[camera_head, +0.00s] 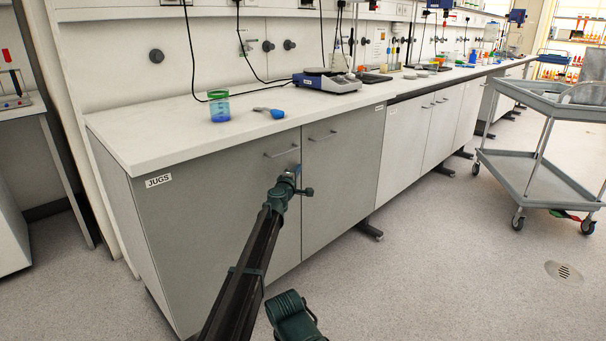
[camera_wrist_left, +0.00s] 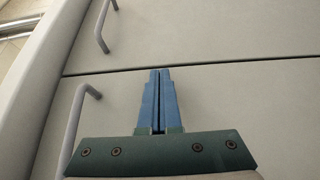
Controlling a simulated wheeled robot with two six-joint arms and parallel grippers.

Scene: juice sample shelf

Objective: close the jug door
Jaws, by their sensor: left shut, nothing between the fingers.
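The jug door (camera_head: 210,205) is the grey cabinet door under the left end of the counter, with a "JUGS" label (camera_head: 158,181) at its upper left corner. It looks flush with the neighbouring door (camera_head: 340,180). Its bar handle (camera_head: 281,151) is near its upper right corner. My left gripper (camera_head: 298,170) is shut and empty, just below the handles near the seam between the two doors. In the left wrist view its blue fingers (camera_wrist_left: 160,100) are together and point towards the seam; I cannot tell whether they touch.
On the white counter (camera_head: 150,135) stand a jar with blue contents and a green rim (camera_head: 219,106), a blue scoop (camera_head: 271,112) and a scale (camera_head: 327,82). A grey trolley (camera_head: 535,150) stands at the right. The floor (camera_head: 430,250) before the cabinets is clear.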

